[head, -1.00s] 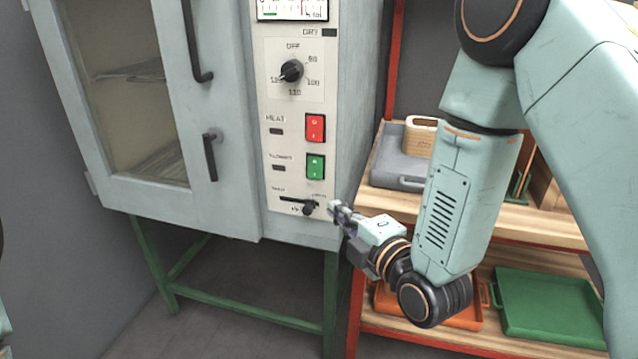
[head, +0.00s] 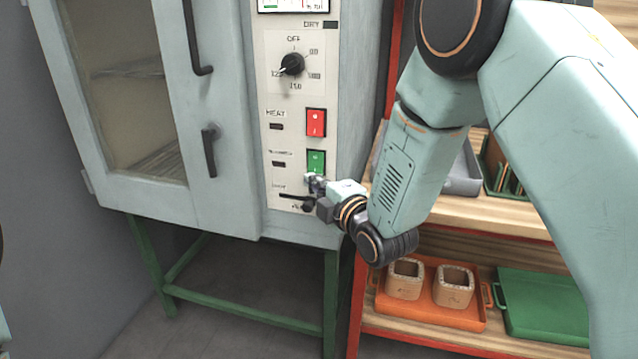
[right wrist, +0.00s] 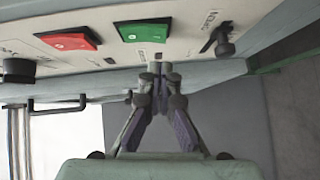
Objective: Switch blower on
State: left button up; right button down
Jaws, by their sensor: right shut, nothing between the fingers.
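The green rocker switch (head: 316,160) sits beside a label that seems to read BLOWER, low on the oven's control panel (head: 290,216). In the right wrist view the green switch (right wrist: 143,31) lies just beyond my fingertips. My right gripper (head: 313,180) is shut and empty, at the lower edge of the green switch in the head view. The right wrist view shows its closed fingers (right wrist: 160,75); I cannot tell whether they touch the panel. The small indicator (head: 282,165) left of the switch looks dark. My left gripper is out of view.
A red rocker switch (head: 316,122) sits directly above the green one. A black dial (head: 292,64) is higher up. A black slider lever (head: 307,204) is just below my gripper. A shelf at right holds an orange tray (head: 440,314) and a green tray (head: 545,305).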

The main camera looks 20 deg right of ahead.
aim_at(315, 163)
jog(key=shift+w+d+f, duration=0.2)
jog(key=shift+w+d, duration=0.65)
jog(key=shift+w, duration=0.25)
jog(key=shift+w+d+f+b, duration=0.1)
jog(key=shift+w+b, duration=0.15)
jog(key=shift+b, duration=0.4)
